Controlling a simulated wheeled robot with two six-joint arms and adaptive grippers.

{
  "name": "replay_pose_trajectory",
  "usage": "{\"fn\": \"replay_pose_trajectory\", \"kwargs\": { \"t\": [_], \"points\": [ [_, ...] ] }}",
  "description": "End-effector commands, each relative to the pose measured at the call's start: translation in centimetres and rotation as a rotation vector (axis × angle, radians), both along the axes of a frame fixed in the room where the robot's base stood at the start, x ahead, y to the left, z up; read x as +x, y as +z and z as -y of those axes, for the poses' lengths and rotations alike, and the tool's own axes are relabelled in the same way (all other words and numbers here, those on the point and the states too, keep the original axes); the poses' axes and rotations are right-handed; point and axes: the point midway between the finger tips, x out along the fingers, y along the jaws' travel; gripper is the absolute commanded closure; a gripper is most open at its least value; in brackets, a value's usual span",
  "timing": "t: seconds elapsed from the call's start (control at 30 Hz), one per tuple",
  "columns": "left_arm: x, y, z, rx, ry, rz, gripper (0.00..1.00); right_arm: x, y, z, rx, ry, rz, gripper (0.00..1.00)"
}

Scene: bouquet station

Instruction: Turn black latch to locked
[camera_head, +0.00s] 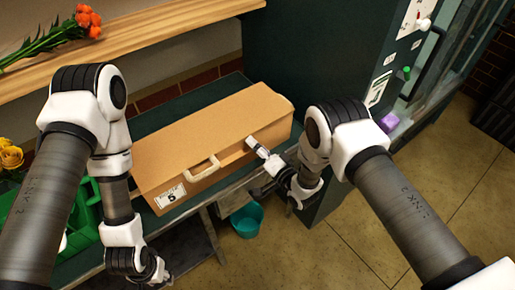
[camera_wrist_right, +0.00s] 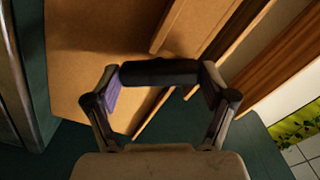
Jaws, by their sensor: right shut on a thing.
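The black latch (camera_wrist_right: 160,72) is a dark bar that spans the gap between the fingers of my right gripper (camera_wrist_right: 160,90) in the wrist view. The right gripper is shut on it. In the head view the right gripper (camera_head: 256,146) reaches the front face of the tan box (camera_head: 215,130), right of its pale handle (camera_head: 202,168); the latch is too small or covered to make out there. Which way the latch is turned I cannot tell. My left gripper (camera_head: 152,274) hangs low at the front left, away from the box, its jaws unclear.
The box stands on a dark green bench (camera_head: 200,97) and carries a label with a 5 (camera_head: 171,199). A teal bucket (camera_head: 247,219) stands on the floor below. A dark green cabinet (camera_head: 310,60) stands close at the right. A wooden shelf (camera_head: 150,32) with orange flowers (camera_head: 87,20) is behind.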

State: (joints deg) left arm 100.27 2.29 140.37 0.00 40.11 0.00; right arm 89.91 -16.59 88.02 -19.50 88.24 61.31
Motion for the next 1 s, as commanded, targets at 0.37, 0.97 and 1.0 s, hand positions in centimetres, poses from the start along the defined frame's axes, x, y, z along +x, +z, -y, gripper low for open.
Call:
{"fn": "replay_pose_trajectory", "kwargs": {
  "t": [0.37, 0.97, 1.0],
  "points": [
    [0.0, -2.2, 0.0, 0.0, 0.0, 0.0, 0.6, -0.1, -0.4, 0.0, -0.213, 0.001, 0.15, 0.52],
    [0.0, -2.7, 0.0, 0.0, 0.0, 0.0, 0.6, -0.1, -0.2, 0.0, -0.302, 0.002, 0.214, 0.52],
    [0.0, -2.7, 0.0, 0.0, 0.0, 0.0, 0.6, -0.1, -0.2, 0.0, -0.302, 0.002, 0.214, 0.52]
  ]
}}
